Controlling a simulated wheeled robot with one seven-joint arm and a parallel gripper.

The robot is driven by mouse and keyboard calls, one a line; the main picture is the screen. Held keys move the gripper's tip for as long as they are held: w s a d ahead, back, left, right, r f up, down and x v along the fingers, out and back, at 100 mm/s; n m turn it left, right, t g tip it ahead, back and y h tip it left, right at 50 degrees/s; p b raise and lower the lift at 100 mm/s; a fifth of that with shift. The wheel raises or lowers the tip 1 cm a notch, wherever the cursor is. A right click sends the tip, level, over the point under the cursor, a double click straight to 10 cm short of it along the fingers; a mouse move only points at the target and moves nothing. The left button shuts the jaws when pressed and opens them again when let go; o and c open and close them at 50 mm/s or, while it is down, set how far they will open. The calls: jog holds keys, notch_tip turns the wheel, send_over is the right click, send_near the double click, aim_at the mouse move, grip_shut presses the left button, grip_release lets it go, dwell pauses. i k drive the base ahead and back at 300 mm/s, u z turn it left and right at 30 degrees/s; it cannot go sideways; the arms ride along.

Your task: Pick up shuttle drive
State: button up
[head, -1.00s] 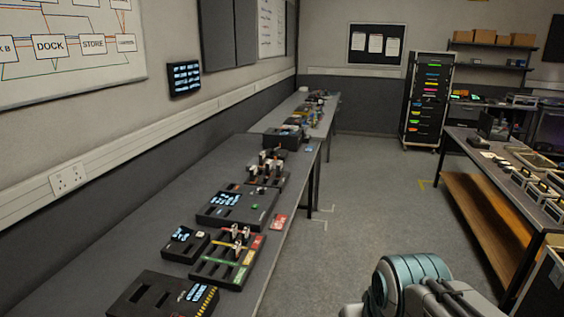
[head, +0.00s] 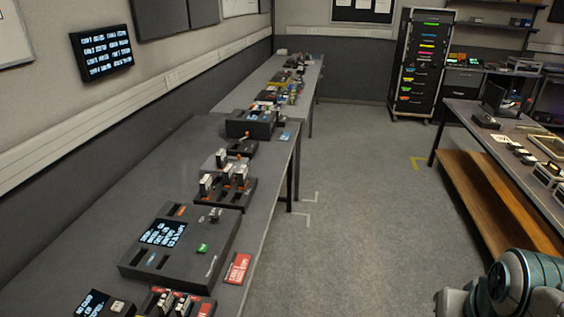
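I cannot tell which thing is the shuttle drive; no readable label names it. Small silver-and-black upright units stand in a dark slotted holder (head: 236,196) on the left bench, and more stand in a red-and-dark holder (head: 204,304) at the bottom edge, cut off by the frame. A wide dark console (head: 213,245) with a lit screen, slots and a green button lies between these holders. My gripper is not in view; only a teal and grey part of my arm shows at the lower right, away from the bench.
The long left bench (head: 112,228) runs along the wall, with a dark box (head: 250,123) farther back. A red card (head: 238,268) lies near its front edge. The aisle floor (head: 345,240) is clear. The right bench (head: 480,130) has a wooden lower shelf (head: 495,195). A cable rack (head: 420,65) stands behind.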

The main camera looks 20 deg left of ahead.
aim_at(242, 175)
jog(key=z, duration=0.05)
jog(key=i, duration=1.6)
jog(key=u, duration=0.8)
jog(key=i, duration=1.05)
jog(key=u, duration=1.5)
jog(key=i, duration=0.6)
jog(key=u, duration=0.5)
